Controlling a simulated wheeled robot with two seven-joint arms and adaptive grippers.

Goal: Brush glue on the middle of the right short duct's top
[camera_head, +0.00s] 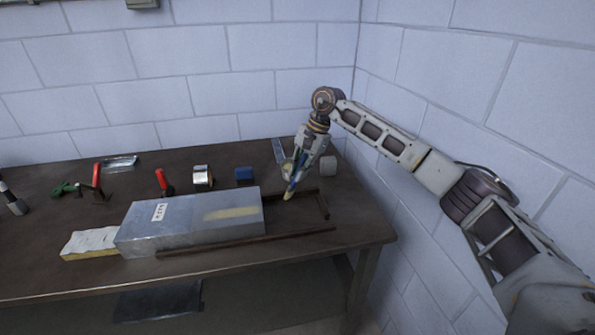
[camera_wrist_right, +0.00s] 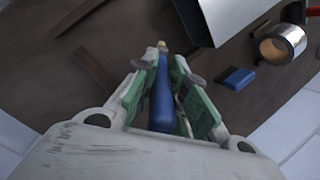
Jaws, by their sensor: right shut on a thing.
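The grey metal duct (camera_head: 190,222) lies on the table with a small white label on its left part. A pale yellow strip (camera_head: 231,213) runs along the top of its right part, the right short duct (camera_head: 238,230). My right gripper (camera_head: 292,172) is shut on a blue-handled brush (camera_wrist_right: 162,98). The brush points down, its pale tip (camera_head: 288,195) beyond the duct's right end and apart from it. In the wrist view the duct's end (camera_wrist_right: 222,18) shows at the top, right of the brush. My left gripper is not in view.
Dark bars (camera_head: 250,240) lie before and right of the duct. A yellow-edged insulation piece (camera_head: 90,243) is at its left. Behind stand a tape roll (camera_head: 202,176), a blue block (camera_head: 244,174) and red-handled tools (camera_head: 164,182).

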